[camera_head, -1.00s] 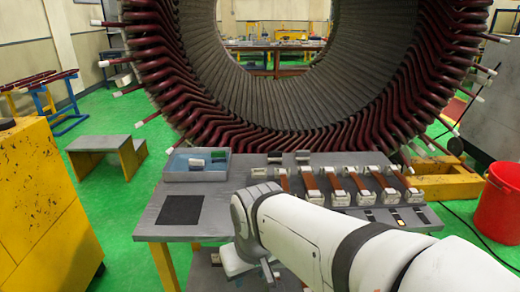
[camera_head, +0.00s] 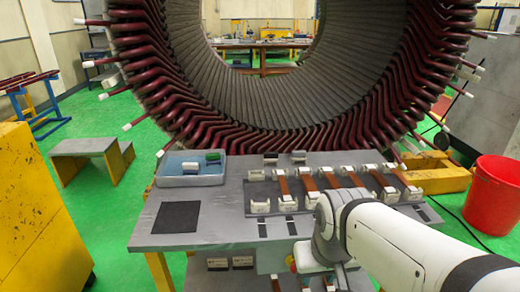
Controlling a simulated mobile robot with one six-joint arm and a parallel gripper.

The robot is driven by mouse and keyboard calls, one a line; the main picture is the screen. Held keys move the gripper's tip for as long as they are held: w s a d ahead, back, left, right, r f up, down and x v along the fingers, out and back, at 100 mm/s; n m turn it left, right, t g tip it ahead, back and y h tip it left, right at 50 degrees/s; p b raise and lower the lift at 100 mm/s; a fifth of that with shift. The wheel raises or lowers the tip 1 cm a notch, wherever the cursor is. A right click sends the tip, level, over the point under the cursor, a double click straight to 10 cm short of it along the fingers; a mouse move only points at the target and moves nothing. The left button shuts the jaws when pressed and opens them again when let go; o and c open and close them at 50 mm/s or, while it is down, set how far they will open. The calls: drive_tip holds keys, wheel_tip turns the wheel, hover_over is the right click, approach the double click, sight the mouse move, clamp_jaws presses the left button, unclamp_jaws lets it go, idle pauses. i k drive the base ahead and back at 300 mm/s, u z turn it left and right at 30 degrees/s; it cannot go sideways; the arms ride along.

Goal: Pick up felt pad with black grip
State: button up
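Two small dark-topped blocks, a left one (camera_head: 270,158) and a right one (camera_head: 299,157), stand at the back of the grey table. A white block (camera_head: 190,167) and a green block (camera_head: 213,157) sit in the blue-lined tray (camera_head: 163,182). Any of these may be the felt pad with black grip; they are too small to tell. My arm's wrist (camera_head: 308,257) hangs low at the table's front edge, apart from all of them. My gripper is mostly hidden below the wrist, and I cannot make out its fingers.
A flat black square (camera_head: 177,217) lies on the table's (camera_head: 225,215) left part. Several brown strips with white end blocks (camera_head: 282,184) fill its right part. The large stator (camera_head: 160,70) rises behind. A red bucket (camera_head: 494,195) stands at right, a yellow cabinet (camera_head: 35,220) at left.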

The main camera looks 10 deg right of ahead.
sight(268, 157)
drive_tip(key=u, duration=0.05)
drive_tip(key=i, duration=1)
drive_tip(key=z, duration=0.05)
